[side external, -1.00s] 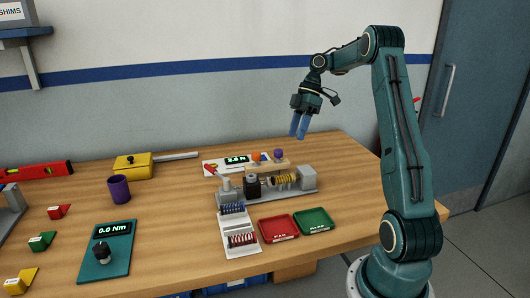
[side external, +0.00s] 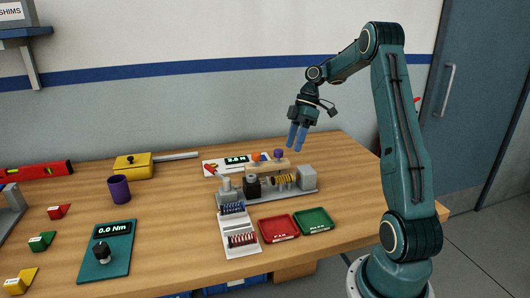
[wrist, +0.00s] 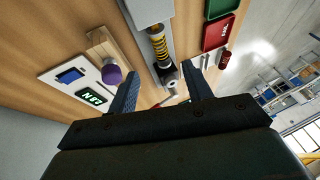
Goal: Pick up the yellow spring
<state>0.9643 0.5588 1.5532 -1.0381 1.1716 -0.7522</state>
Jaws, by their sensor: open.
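The yellow spring (side external: 284,179) lies horizontally in the grey test fixture (side external: 308,178) on the table. In the wrist view the spring (wrist: 158,45) shows yellow coils around a dark shaft, near the top centre. My gripper (side external: 296,146) is open and empty, pointing down in the air above and behind the fixture. In the wrist view its two blue fingers (wrist: 160,92) stand apart, with the spring beyond them.
A wooden block with an orange knob (side external: 256,156) and a purple knob (side external: 278,154) stands behind the fixture. A red tray (side external: 279,239) and a green tray (side external: 327,229) lie in front. A white rack (side external: 239,222) of small parts is front left.

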